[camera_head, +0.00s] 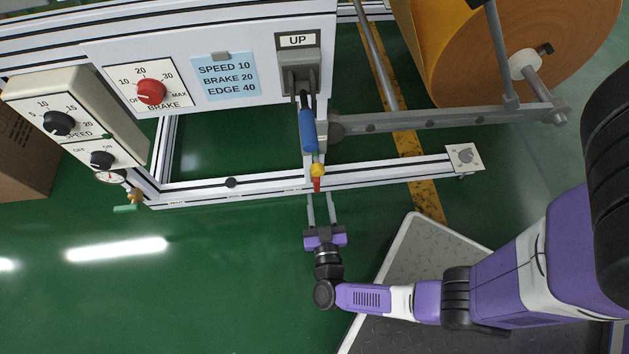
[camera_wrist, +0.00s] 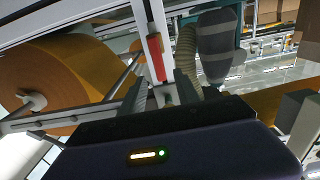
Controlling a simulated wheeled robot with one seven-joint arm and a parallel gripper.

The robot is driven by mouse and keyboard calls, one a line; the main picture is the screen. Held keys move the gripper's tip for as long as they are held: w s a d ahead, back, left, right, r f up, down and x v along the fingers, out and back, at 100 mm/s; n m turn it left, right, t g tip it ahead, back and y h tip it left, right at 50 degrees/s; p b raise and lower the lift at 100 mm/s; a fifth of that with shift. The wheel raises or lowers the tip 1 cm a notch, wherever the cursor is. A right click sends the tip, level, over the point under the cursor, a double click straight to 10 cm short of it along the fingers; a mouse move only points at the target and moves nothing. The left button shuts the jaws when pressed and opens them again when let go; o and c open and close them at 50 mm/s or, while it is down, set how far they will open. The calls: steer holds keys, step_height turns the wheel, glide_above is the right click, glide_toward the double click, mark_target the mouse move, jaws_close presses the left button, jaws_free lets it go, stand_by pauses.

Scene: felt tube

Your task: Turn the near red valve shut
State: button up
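The near valve shows in the head view as a short red handle (camera_head: 317,184) below a yellow valve body (camera_head: 318,170), under a blue cylinder (camera_head: 307,130) by the white frame rail. In the wrist view the red handle (camera_wrist: 156,58) hangs upright ahead, in line with the space between my fingers. My gripper (camera_head: 320,196) is open, its two fingers pointing at the valve from the near side. The fingertips are close to the handle; whether they touch it I cannot tell. In the wrist view my gripper (camera_wrist: 161,84) looks empty between its fingers.
The frame's lower rail (camera_head: 230,184) runs across behind the valve. A green-handled valve (camera_head: 128,208) sits at the left corner. The control panel (camera_head: 150,85) has a red brake knob. A large orange roll (camera_head: 500,45) is at upper right.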

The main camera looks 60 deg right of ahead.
mark_target(317, 185)
steer(key=b+x, duration=0.1)
steer(key=x, duration=0.4)
steer(key=shift+f+b, duration=0.15)
steer(key=shift+b, duration=0.2)
steer(key=shift+x, duration=0.8)
steer(key=shift+c, duration=0.5)
jaws_close()
